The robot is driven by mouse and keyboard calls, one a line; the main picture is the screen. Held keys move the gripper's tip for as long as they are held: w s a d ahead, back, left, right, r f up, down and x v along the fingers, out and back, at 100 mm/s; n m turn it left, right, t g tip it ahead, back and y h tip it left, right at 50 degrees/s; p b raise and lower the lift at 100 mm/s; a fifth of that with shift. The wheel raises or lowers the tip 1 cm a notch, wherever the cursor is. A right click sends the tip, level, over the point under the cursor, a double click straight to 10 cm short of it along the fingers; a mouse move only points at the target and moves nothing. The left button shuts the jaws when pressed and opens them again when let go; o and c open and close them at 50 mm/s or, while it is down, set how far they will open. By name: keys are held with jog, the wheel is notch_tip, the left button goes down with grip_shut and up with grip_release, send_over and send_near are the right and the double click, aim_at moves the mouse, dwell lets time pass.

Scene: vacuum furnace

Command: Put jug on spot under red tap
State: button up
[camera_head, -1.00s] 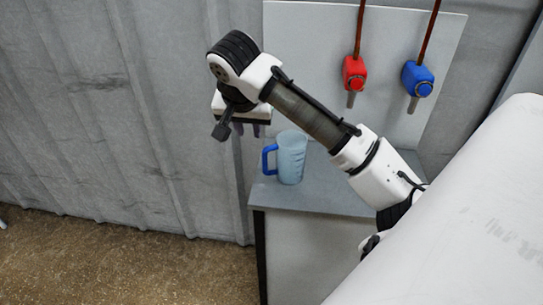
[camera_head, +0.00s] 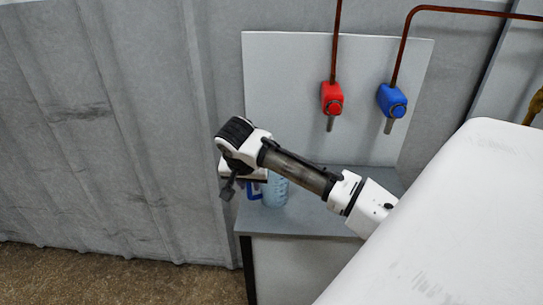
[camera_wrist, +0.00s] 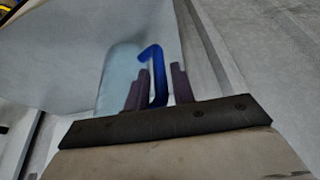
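The jug is pale blue and translucent, with a blue handle. It stands upright on the counter, and in the head view the jug (camera_head: 275,192) is partly covered by my arm. In the wrist view the jug (camera_wrist: 119,74) is behind the fingers. My gripper (camera_wrist: 159,85) is open, with its fingers on either side of the handle. A gap shows between the handle and the right finger; whether the left finger touches the handle is unclear. The red tap (camera_head: 332,98) is on the back panel, right of the jug. The spot below it is hidden by my arm.
A blue tap (camera_head: 391,101) is right of the red one on the grey panel (camera_head: 290,90). The grey counter (camera_head: 268,223) has its left edge close to the jug. A corrugated wall (camera_head: 100,120) is at the left.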

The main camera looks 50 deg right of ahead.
jog(key=shift+x, duration=1.05)
grip_shut()
jog(key=shift+r, duration=0.1)
